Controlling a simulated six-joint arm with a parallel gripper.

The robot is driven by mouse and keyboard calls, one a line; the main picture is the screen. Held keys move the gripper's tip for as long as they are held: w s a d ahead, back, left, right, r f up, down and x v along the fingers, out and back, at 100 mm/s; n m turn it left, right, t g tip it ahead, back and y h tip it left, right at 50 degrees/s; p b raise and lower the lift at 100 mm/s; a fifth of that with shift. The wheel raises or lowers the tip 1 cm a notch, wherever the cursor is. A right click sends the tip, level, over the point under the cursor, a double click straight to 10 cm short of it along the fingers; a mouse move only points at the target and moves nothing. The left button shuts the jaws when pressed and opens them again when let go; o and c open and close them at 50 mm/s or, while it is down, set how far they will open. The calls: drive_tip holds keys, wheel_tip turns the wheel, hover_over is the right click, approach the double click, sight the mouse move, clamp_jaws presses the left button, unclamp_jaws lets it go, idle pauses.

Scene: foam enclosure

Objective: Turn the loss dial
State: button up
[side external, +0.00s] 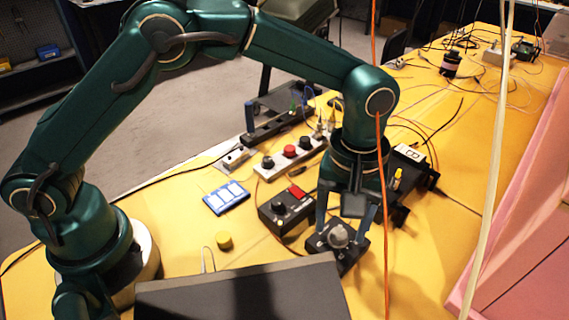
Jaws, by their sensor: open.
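My gripper (345,217) points down in the side external view, with its two fingers spread apart and nothing visible between them. A small black box (346,258) with a round grey dial (338,236) on top lies just below the gripper. The fingertips appear to be on either side of the dial, close to its height; I cannot tell whether they touch it. No label is readable, so I cannot confirm that this is the loss dial.
A strip with red and black buttons (292,155) and a blue-white panel (226,197) lie behind and left. An orange cable (381,150) hangs across the gripper. Pink foam (510,235) walls the right. A dark panel (240,290) fills the front.

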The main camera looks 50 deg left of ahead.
drive_tip(key=shift+f, duration=0.55)
clamp_jaws()
drive_tip(key=shift+m, duration=0.3)
drive_tip(key=m, duration=0.5)
drive_tip(key=shift+m, duration=0.3)
drive_tip(key=m, duration=0.6)
drive_tip(key=shift+r, duration=0.1)
drive_tip(key=shift+m, duration=0.3)
unclamp_jaws()
